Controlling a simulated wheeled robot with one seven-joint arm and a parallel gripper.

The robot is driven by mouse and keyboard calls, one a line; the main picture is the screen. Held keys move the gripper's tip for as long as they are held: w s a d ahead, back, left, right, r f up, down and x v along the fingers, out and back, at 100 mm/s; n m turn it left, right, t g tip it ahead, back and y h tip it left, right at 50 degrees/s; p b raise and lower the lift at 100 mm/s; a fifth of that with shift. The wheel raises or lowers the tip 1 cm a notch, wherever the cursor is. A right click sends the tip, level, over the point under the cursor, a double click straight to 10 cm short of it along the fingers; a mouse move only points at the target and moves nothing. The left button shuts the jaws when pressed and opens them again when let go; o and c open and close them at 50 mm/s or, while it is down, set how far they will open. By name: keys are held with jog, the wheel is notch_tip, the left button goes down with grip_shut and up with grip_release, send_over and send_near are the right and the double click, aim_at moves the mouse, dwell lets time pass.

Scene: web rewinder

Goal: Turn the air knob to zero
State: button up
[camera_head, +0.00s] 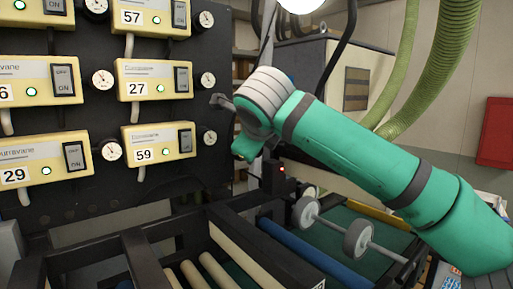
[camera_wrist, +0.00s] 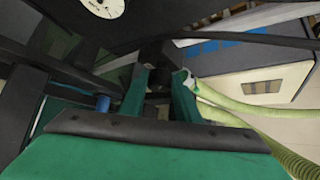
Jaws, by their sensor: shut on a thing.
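In the wrist view, the two green fingers of my gripper (camera_wrist: 160,84) close on a small dark part, which looks like the air knob (camera_wrist: 156,52). The knob is black against a dark panel, and its pointer or marks cannot be made out. A white round gauge (camera_wrist: 103,5) shows at the top edge of the wrist view, left of the fingers. In the head view, my wrist is in front of the right edge of the black panel (camera_head: 95,205).
Several cream control boxes, one marked 59 (camera_head: 158,141), and round gauges (camera_head: 206,137) sit on the panel left of my arm. Rollers (camera_head: 308,250) and a dark frame lie below. Green hoses (camera_head: 437,65) hang at the right, near a red wall box (camera_head: 495,133).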

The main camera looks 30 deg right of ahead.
jog(key=n+t+h, duration=0.1)
jog(key=n+h, duration=0.1)
jog(key=f+n+t+h, duration=0.1)
jog(key=n, duration=0.1)
jog(key=n+t+h, duration=0.1)
jog(key=t+h, duration=0.1)
jog(key=shift+a+f+n+h, duration=0.2)
jog(key=shift+a+n+h, duration=0.1)
jog(key=shift+n, duration=0.1)
dwell(0.5)
jog(key=o, duration=1)
jog(key=shift+o, duration=0.2)
jog(key=shift+s, duration=0.15)
jog(key=v, duration=1)
jog(key=shift+s+a+f, duration=0.15)
jog(key=shift+s+a, duration=0.05)
